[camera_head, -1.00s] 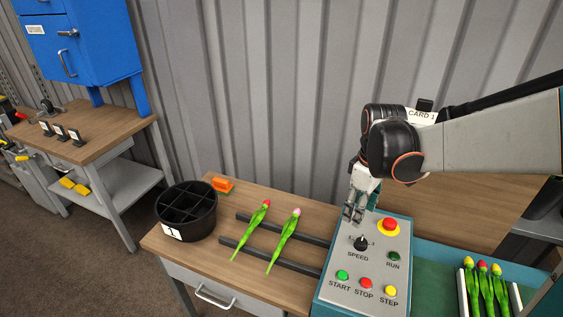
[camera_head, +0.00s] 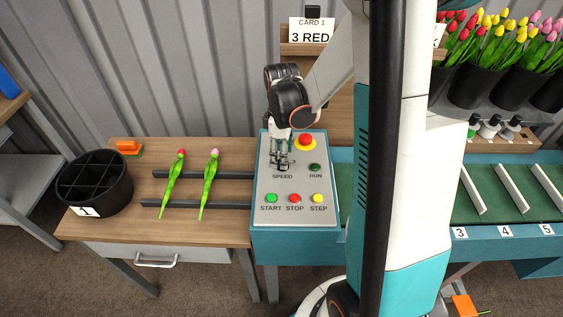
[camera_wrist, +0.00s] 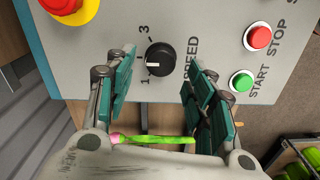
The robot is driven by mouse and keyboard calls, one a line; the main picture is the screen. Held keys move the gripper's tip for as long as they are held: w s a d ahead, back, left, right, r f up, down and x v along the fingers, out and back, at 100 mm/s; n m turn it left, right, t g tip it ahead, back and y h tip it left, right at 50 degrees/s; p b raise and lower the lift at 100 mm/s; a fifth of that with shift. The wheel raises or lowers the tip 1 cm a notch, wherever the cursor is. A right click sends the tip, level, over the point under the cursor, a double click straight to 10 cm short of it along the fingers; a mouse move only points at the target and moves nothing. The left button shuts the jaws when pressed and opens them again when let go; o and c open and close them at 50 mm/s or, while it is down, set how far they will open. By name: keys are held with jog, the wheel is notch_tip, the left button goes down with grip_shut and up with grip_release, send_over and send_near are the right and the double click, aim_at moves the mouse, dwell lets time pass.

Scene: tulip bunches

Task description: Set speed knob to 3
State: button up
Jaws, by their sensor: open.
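The black speed knob (camera_wrist: 161,59) sits on the grey control panel (camera_head: 310,180). In the wrist view, its short white pointer mark faces left, between the printed 1 at lower left and the 3 at upper left. Any number between them cannot be seen. My gripper (camera_wrist: 158,78) is open, with one teal-padded finger on each side of the knob in this view. I cannot tell whether either finger touches it. In the head view my gripper (camera_head: 281,161) is over the panel just above the SPEED label and mostly hides the knob.
A red stop button (camera_head: 305,140) on a yellow base is close to my gripper. Two tulips (camera_head: 172,183) lie on dark rails to the left, beside a black bucket (camera_head: 95,183).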

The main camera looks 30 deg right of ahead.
jog(key=shift+f+b, duration=0.3)
jog(key=shift+f, duration=1.05)
jog(key=shift+c, duration=0.3)
jog(key=c, duration=1)
jog(key=shift+m, duration=0.3)
jog(key=m, duration=0.5)
jog(key=shift+b, duration=0.3)
jog(key=m, duration=0.6)
jog(key=shift+d, duration=0.15)
jog(key=shift+m, duration=0.3)
